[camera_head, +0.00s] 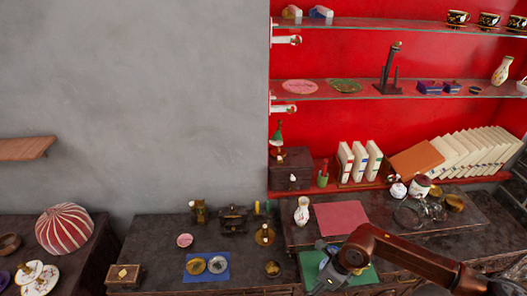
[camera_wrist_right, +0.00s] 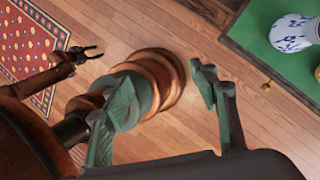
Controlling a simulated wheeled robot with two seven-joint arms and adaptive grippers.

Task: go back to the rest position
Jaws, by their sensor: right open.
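My right gripper (camera_head: 322,280) reaches in from the right in the head view, over the green mat (camera_head: 308,262) at the front of the dark table. In the right wrist view its two greenish fingers (camera_wrist_right: 163,88) are wide apart with nothing between them. A blue-and-white porcelain pot (camera_wrist_right: 291,34) stands on the green surface at the upper right of that view, apart from the fingers. My left gripper (camera_wrist_right: 88,52) shows at the upper left of the wrist view, small, with its fingers apart and empty. It is not in the head view.
The pink mat (camera_head: 341,217) and a white vase (camera_head: 302,210) stand behind the right gripper. A blue mat (camera_head: 207,267) with two round metal pieces lies to its left. Glass shelves (camera_head: 345,89) hang above. Open wooden floor (camera_wrist_right: 190,30) shows beside the table.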

